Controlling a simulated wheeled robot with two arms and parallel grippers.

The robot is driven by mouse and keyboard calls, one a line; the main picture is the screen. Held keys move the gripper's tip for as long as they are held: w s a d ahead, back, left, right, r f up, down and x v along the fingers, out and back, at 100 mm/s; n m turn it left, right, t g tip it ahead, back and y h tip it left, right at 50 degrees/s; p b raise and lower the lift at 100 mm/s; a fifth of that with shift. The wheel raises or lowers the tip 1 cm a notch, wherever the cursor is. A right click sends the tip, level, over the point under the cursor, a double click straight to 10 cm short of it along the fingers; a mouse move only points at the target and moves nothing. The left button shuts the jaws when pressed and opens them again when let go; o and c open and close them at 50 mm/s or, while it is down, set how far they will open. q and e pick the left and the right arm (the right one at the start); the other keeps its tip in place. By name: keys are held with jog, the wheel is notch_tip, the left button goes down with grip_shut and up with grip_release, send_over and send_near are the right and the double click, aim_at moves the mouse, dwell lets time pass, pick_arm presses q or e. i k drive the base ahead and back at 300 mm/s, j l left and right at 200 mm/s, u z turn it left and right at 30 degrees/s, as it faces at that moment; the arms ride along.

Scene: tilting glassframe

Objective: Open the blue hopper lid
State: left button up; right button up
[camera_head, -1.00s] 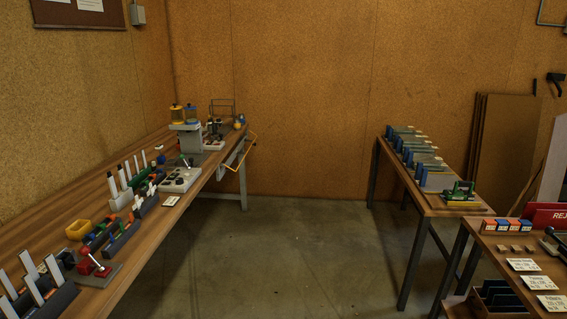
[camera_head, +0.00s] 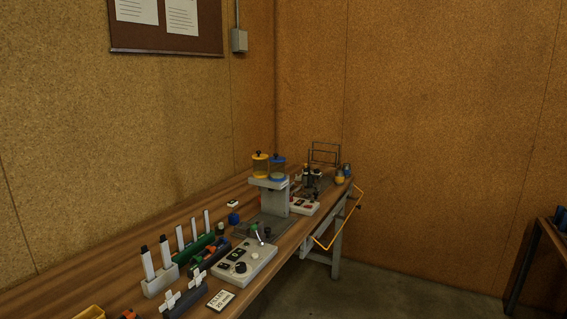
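The blue hopper (camera_head: 278,170) is a small clear cylinder with a blue lid (camera_head: 278,159) on top. The lid appears seated on the hopper. It stands beside a yellow hopper (camera_head: 260,166) on a grey stand (camera_head: 269,196), towards the far end of the long wooden bench. The yellow hopper is to its left. Neither of my grippers shows in the head view.
The wooden bench (camera_head: 135,251) runs along the left wall. A control box (camera_head: 245,262) with knobs stands in front of the stand. A yellow bent rail (camera_head: 343,222) juts from the bench's right edge.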

aim_at(275, 158)
jog(key=i+l+u, duration=0.25)
jog(key=i+l, duration=0.15)
jog(key=i+l+u, duration=0.2)
jog(key=i+l, duration=0.15)
jog(key=l, duration=0.2)
